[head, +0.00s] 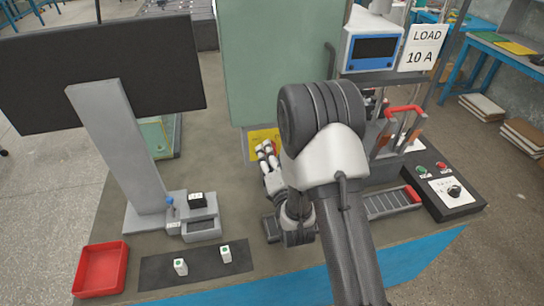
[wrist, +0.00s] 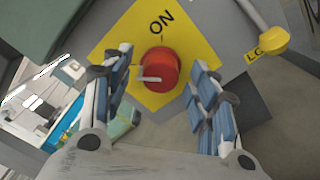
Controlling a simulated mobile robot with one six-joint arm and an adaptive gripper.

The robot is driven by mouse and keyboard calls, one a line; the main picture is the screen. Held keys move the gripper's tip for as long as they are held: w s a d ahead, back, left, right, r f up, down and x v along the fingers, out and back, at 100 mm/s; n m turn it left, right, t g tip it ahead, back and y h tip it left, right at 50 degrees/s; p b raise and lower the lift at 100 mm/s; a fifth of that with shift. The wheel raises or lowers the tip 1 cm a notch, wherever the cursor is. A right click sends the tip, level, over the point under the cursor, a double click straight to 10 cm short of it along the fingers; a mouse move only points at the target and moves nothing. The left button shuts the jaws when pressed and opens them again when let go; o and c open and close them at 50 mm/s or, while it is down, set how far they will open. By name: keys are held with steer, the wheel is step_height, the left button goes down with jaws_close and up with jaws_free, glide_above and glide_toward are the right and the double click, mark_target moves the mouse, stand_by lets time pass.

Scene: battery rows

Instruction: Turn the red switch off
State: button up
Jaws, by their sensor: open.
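The red switch (wrist: 160,66) is a round red knob with a pale pointer mark, on a yellow plate (wrist: 118,38) lettered ON. In the wrist view the pointer lies toward the left, not toward the ON lettering. In the wrist view my gripper (wrist: 161,76) is open, with one blue-padded finger on each side of the knob. The knob appears between the fingers; I cannot tell whether they touch it.
A yellow-capped lever (wrist: 275,40) stands right of the plate in the wrist view. In the head view a dark monitor (head: 100,65) is at the left, a red tray (head: 101,270) at the front left, and a control box (head: 449,190) at the right. The left bench top has bare room.

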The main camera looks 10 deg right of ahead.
steer(key=shift+s, duration=0.15)
steer(key=s, duration=0.7)
steer(key=shift+s, duration=0.15)
stand_by(0.3)
